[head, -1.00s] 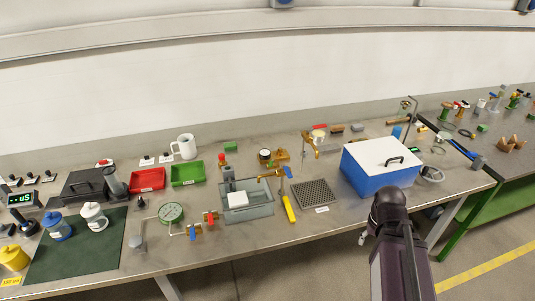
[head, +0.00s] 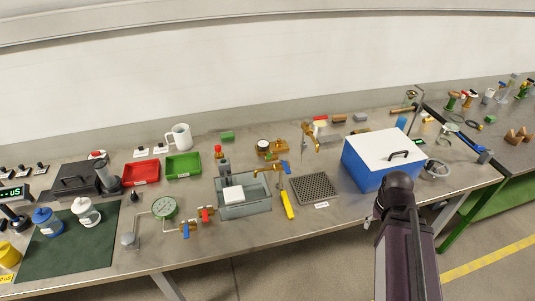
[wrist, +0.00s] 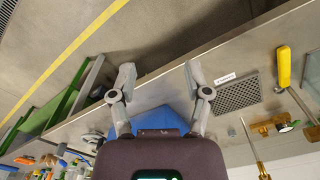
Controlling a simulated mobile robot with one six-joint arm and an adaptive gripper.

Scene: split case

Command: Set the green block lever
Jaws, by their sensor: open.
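I cannot tell for sure which item is the green block lever. A plain green block (head: 227,136) lies at the back of the bench, right of the white mug; no lever shows on it. Small green-bodied fittings stand on the far right bench, too small to read. In the head view my arm hides my gripper's fingers. In the wrist view my gripper (wrist: 158,76) is open and empty, its two fingers apart above the bench's front edge, with the blue box (wrist: 165,122) beyond them. The blue box with a white lid (head: 372,175) also shows in the head view.
Left of the blue box are a perforated plate (head: 314,187), a yellow-handled tool (head: 287,205), a sink (head: 250,209), coloured valves and a gauge (head: 164,208). Red (head: 141,173) and green (head: 184,166) trays sit behind. A second bench (head: 503,155) stands at right. Floor in front is open.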

